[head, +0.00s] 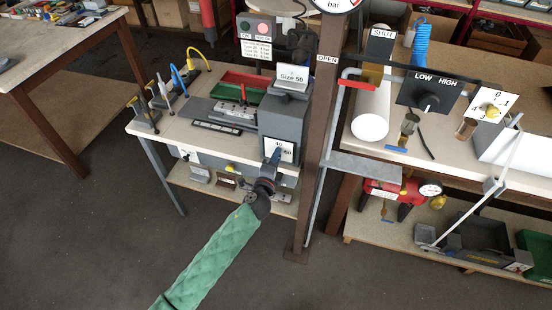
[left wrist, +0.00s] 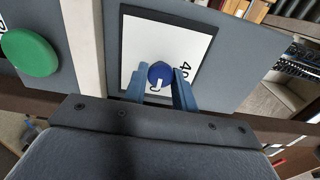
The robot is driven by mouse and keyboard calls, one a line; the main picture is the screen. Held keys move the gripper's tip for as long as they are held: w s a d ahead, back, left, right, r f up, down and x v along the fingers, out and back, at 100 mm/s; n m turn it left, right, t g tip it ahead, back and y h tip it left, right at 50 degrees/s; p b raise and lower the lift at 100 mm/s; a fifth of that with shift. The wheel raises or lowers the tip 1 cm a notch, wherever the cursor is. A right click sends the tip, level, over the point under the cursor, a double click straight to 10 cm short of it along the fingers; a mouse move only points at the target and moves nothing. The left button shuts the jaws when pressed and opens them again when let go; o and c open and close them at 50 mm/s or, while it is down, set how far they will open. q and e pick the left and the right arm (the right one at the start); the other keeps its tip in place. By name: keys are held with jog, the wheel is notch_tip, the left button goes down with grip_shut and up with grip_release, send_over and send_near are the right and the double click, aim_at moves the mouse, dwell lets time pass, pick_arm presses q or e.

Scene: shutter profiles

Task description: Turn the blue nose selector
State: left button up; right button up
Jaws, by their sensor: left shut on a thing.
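The blue nose selector (left wrist: 160,74) is a round knob with a white mark on a white plate (left wrist: 143,48) with a dark frame. A "40" is printed beside it, and another label is partly hidden. The plate also shows on the front of the grey machine (head: 282,117) in the head view. My left gripper (head: 274,158) reaches up to this plate from below. In the left wrist view its two blue fingers (left wrist: 160,84) stand on either side of the knob, shut on it. The knob is mostly hidden in the head view. My right gripper is not in view.
The machine carries a "Size 50" sign (head: 293,74) and stands on a bench beside a red tray (head: 240,84). A brown post (head: 318,150) rises close to its right. A green round button (left wrist: 30,52) shows in the left wrist view. The floor in front is clear.

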pick_arm(q)
jog(key=o, duration=1)
jog(key=shift+c, duration=0.2)
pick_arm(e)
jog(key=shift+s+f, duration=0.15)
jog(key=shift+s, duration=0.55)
pick_arm(q)
jog(key=b+v, duration=0.2)
jog(key=v, duration=0.6)
jog(key=shift+b, duration=0.4)
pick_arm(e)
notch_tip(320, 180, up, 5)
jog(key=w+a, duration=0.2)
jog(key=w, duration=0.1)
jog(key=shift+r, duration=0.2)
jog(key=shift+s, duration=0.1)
